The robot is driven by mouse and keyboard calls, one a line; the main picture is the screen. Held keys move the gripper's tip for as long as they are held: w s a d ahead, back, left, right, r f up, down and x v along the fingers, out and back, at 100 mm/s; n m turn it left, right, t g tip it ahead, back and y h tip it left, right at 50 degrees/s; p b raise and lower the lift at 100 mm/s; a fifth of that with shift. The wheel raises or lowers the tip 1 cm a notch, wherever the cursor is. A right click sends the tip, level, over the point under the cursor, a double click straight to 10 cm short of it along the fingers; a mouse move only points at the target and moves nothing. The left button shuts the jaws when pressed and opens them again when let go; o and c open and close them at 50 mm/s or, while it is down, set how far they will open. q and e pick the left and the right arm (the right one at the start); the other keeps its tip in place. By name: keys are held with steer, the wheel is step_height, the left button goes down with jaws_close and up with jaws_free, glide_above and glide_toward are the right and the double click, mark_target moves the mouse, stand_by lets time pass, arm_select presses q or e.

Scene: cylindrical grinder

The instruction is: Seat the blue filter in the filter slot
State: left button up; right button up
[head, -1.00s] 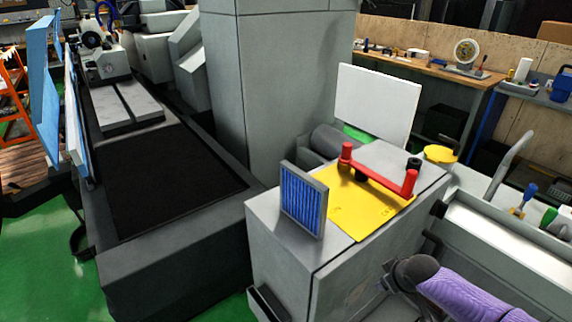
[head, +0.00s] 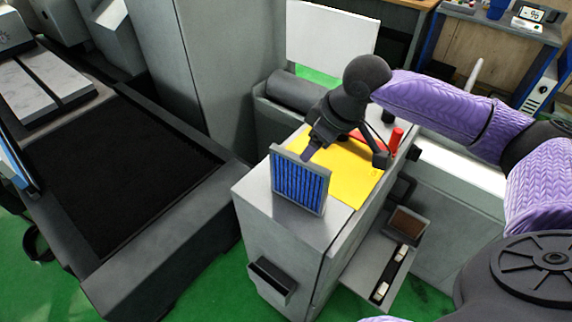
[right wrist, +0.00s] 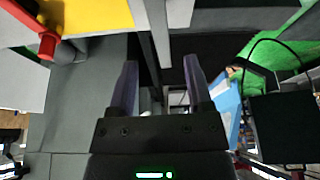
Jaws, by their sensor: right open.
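The blue filter (head: 299,187), a pleated blue panel in a grey frame, stands upright on the front left of the grey cabinet top. My right gripper (head: 312,150) is open, pointing down just behind the filter's upper edge; I cannot tell if it touches. In the right wrist view the open fingers (right wrist: 160,70) have a narrow grey bar between and beyond them, possibly the frame's edge. My left gripper is out of view. I cannot identify the filter slot with certainty; an open dark pocket (head: 272,281) is on the cabinet's front.
A yellow plate (head: 352,182) with a red handle (head: 396,139) lies behind the filter, partly hidden by my arm. A white panel (head: 331,38) stands at the back. An open tray (head: 378,268) juts from the cabinet's right side. A black machine bed (head: 110,165) lies left.

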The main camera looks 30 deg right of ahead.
mark_target(296, 166)
steer(key=x, duration=0.9)
steer(key=shift+w+a+r+b, duration=0.15)
steer(key=shift+b, duration=0.2)
steer(key=shift+f, duration=0.25)
jaws_close()
stand_by(1.2)
